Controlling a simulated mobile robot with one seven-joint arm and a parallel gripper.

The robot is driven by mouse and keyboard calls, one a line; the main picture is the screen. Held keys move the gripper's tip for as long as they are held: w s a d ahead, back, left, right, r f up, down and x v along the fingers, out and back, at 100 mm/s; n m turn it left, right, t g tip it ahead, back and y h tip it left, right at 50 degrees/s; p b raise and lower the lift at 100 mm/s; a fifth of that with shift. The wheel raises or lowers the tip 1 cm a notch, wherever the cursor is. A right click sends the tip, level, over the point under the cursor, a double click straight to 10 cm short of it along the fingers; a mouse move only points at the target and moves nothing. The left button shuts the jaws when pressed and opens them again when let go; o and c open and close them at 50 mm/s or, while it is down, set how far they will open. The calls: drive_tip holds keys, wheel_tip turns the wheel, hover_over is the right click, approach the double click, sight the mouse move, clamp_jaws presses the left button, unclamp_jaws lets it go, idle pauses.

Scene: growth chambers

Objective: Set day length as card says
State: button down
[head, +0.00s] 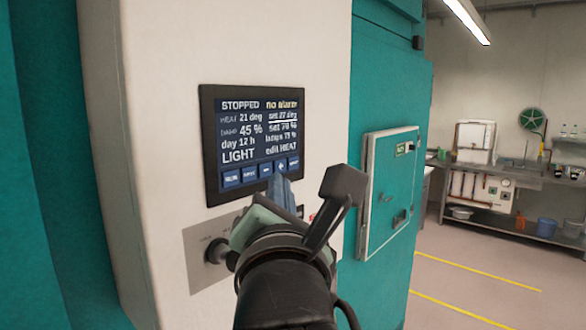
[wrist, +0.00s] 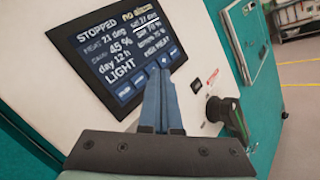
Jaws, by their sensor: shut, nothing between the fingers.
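The dark control screen (head: 252,140) is on the pale panel and also shows in the wrist view (wrist: 118,50). It reads STOPPED, no alarm, 21 deg, 45 %, day 12 h, LIGHT. Its right column reads set 27 deg, underlined, then smaller set values and edit HEAT. A row of blue buttons (head: 249,172) runs along its bottom edge. My gripper (head: 284,182) is shut and empty, its fingertips in front of the row's right half; in the wrist view the tips (wrist: 158,76) overlap the screen's lower edge. I cannot tell whether they touch. No card is readable in these views.
A black knob (head: 215,250) sits on a grey plate below the screen, partly behind my gripper. A dark handle (wrist: 230,117) sticks out right of the screen.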

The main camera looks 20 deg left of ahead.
drive_tip(key=shift+w+a, duration=0.25)
drive_tip(key=shift+a, duration=0.35)
drive_tip(key=shift+w+a, duration=0.25)
drive_tip(key=shift+a, duration=0.35)
drive_tip(key=shift+a, duration=0.1)
idle(1.1)
drive_tip(key=shift+w+a, duration=0.15)
drive_tip(key=shift+a, duration=0.15)
drive_tip(key=shift+w+a, duration=0.1)
drive_tip(key=shift+a, duration=0.25)
idle(0.5)
drive_tip(key=shift+d, duration=0.1)
drive_tip(key=shift+s+d, duration=0.3)
drive_tip(key=shift+d, duration=0.35)
drive_tip(key=shift+s+d+b, duration=0.2)
drive_tip(key=shift+s+d, duration=0.1)
drive_tip(key=shift+d, duration=0.5)
drive_tip(key=shift+s+d+b, duration=0.25)
drive_tip(key=shift+d, duration=0.5)
drive_tip(key=shift+s+d+b, duration=0.2)
drive_tip(key=shift+s+d, duration=0.1)
drive_tip(key=shift+d, duration=0.5)
idle(0.9)
